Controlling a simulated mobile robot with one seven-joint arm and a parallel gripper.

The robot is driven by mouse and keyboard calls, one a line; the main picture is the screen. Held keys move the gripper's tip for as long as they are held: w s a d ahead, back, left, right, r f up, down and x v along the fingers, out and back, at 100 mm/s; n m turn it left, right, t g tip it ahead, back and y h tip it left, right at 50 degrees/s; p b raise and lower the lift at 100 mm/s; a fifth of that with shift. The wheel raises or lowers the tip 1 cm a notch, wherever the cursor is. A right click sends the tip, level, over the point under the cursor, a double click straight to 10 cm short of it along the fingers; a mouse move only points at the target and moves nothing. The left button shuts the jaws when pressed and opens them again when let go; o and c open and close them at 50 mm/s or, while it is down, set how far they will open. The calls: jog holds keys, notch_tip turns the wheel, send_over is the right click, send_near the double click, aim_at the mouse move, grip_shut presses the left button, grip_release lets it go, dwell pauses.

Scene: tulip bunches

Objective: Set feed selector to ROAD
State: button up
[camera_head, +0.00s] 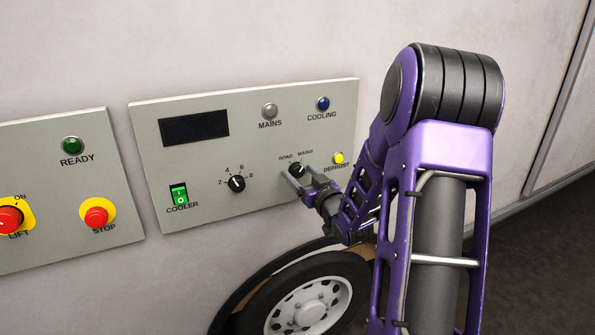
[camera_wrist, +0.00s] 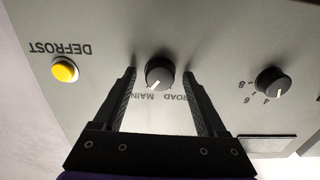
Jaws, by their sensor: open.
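The feed selector is a small black knob (camera_head: 297,169) on the right-hand grey panel, with ROAD marked at its upper left and MAINS at its upper right in the head view. In the wrist view, which shows the panel upside down, the knob (camera_wrist: 159,71) has a white pointer line aimed at the lower left, towards MAINS. My gripper (camera_head: 300,176) is open at the panel. In the wrist view its two fingers (camera_wrist: 161,76) stand on either side of the knob, with a gap on each side, so they are not closed on it.
A numbered dial (camera_head: 237,183) and the lit green COOLER switch (camera_head: 179,195) are further left. A wheel (camera_head: 311,302) is below. Another panel has red STOP (camera_head: 97,216) and LIFT (camera_head: 9,219) controls.

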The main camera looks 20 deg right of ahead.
grip_shut()
dwell(0.4)
jog(key=shift+f+n+b, duration=0.15)
jog(key=shift+n+b, duration=0.15)
jog(key=shift+b, duration=0.45)
jog(key=n+b, duration=0.2)
jog(key=b, duration=0.1)
jog(key=shift+f, duration=0.15)
jog(key=n+b, duration=0.2)
jog(key=b, duration=0.1)
jog(key=shift+n+b, duration=0.3)
jog(key=shift+b, duration=0.1)
jog(key=n, duration=0.1)
jog(key=n+b, duration=0.1)
jog(key=n, duration=0.1)
jog(key=shift+r+n, duration=0.3)
jog(key=shift+r, duration=0.05)
jog(key=shift+n, duration=2.6)
